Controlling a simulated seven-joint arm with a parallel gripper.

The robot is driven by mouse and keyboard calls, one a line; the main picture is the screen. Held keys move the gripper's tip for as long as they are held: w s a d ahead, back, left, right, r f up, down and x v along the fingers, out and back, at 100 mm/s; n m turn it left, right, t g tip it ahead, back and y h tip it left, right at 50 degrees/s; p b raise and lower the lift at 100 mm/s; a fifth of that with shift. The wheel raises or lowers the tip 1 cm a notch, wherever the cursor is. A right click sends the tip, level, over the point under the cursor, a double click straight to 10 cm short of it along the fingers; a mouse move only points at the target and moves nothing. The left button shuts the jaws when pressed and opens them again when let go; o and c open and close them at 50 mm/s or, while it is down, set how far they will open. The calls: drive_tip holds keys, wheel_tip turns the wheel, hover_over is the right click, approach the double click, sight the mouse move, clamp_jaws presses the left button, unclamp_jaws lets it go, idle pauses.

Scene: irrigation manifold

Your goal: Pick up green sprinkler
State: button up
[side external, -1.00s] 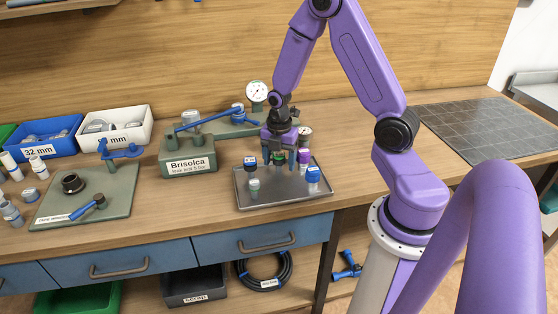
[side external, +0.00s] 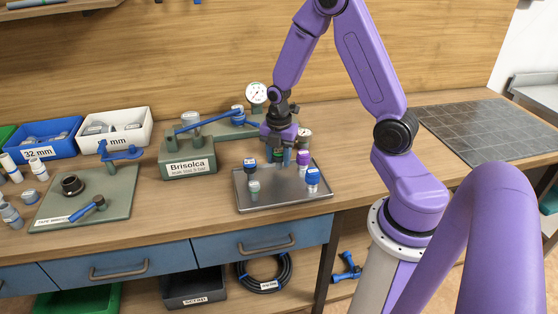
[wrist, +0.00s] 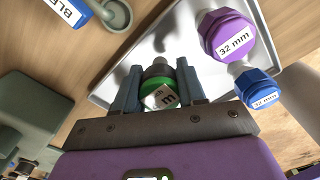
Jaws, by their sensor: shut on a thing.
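The green sprinkler (wrist: 158,84), a grey part with a green collar and a white label, is between the two fingers of my gripper (wrist: 157,95) in the wrist view. The fingers touch it on both sides. In the side view my gripper (side external: 284,158) is shut on it over the back of the metal tray (side external: 285,203), and the fingers mostly hide the sprinkler. I cannot tell exactly how far its lower end is above the tray.
A purple-capped sprinkler (side external: 303,159) stands close right of my gripper. A blue-capped one (side external: 312,178) is at front right; another blue cap (side external: 250,162) and a pale green-grey part (side external: 254,188) are at left. The Brisolca test stand (side external: 188,165) is left of the tray.

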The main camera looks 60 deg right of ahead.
drive_tip(key=s+a+r, duration=0.4)
drive_tip(key=s+r, duration=0.7)
drive_tip(key=s, duration=0.2)
drive_tip(key=w+d+r+m, duration=0.2)
drive_tip(key=w+d, duration=0.2)
drive_tip(key=w, duration=0.5)
drive_tip(key=w+d+r+m, duration=0.15)
drive_tip(key=w+d, duration=0.25)
drive_tip(key=w, duration=0.5)
drive_tip(key=shift+w+d+f+m, duration=0.8)
drive_tip(key=shift+w+d+f, duration=0.55)
drive_tip(key=shift+d, duration=2.05)
drive_tip(key=shift+w+d+f+m, duration=0.85)
drive_tip(key=shift+w+d+f, duration=0.5)
drive_tip(key=shift+d, duration=2.05)
drive_tip(key=shift+w+d+f+m, duration=0.95)
drive_tip(key=shift+w+d, duration=0.6)
drive_tip(key=shift+d, duration=1.85)
drive_tip(key=shift+f, duration=1.8)
